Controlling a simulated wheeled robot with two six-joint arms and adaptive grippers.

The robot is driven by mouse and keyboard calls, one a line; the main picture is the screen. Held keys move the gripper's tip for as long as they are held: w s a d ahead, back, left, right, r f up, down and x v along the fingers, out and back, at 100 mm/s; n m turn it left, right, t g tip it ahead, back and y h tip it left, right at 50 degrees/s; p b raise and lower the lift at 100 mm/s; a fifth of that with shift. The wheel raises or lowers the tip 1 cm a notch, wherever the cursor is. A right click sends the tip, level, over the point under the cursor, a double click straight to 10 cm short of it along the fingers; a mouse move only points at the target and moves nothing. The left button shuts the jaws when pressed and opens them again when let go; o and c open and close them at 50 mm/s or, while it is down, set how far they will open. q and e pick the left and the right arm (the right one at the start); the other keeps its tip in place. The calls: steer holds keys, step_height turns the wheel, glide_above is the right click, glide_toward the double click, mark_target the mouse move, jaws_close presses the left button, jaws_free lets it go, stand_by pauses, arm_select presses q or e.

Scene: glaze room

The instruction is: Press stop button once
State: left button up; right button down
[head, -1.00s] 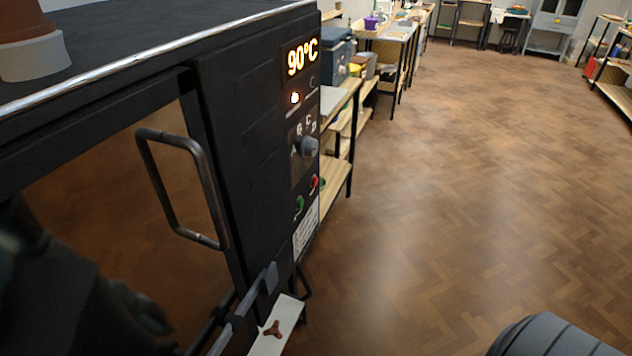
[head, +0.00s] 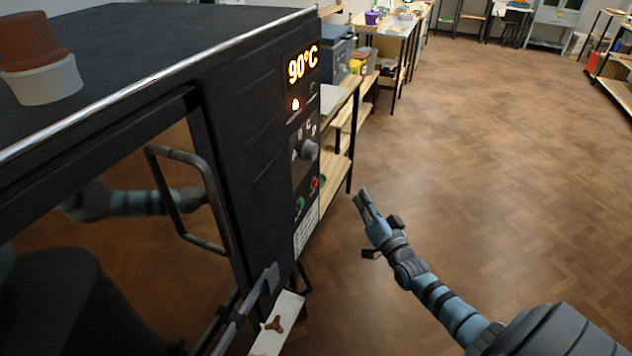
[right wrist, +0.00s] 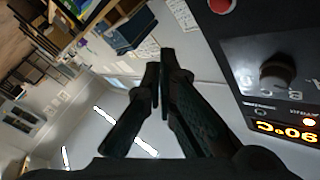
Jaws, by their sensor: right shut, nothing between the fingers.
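The kiln's dark control panel (head: 262,130) shows a lit 90°C display (head: 302,63), a round knob (head: 308,150), a red button (head: 315,183) and a green button (head: 300,204) below it. Which one is the stop button I cannot read; the red one also shows at the top of the right wrist view (right wrist: 221,4). My right gripper (head: 361,195) is shut and empty, in the air to the right of the panel and apart from the buttons. Its fingers show in the right wrist view (right wrist: 164,55). My left gripper is not in view.
The kiln door handle (head: 190,200) stands out at the left. A terracotta and white pot (head: 42,75) sits on top of the kiln. A wooden shelf (head: 338,185) stands behind the panel. The floor (head: 480,150) to the right is clear.

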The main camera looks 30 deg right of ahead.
mark_target(315, 183)
steer(key=shift+w+r+t, duration=0.15)
steer(key=shift+r+t, duration=0.15)
steer(key=shift+r, duration=0.55)
steer(key=shift+w, duration=0.15)
steer(key=w+a+b, duration=0.2)
steer(key=w+a, duration=0.3)
steer(key=w, duration=0.2)
steer(key=shift+w+f+b, duration=0.1)
steer(key=shift+b, duration=0.2)
stand_by(0.8)
steer(key=shift+w+a, duration=0.25)
steer(key=shift+w, duration=0.05)
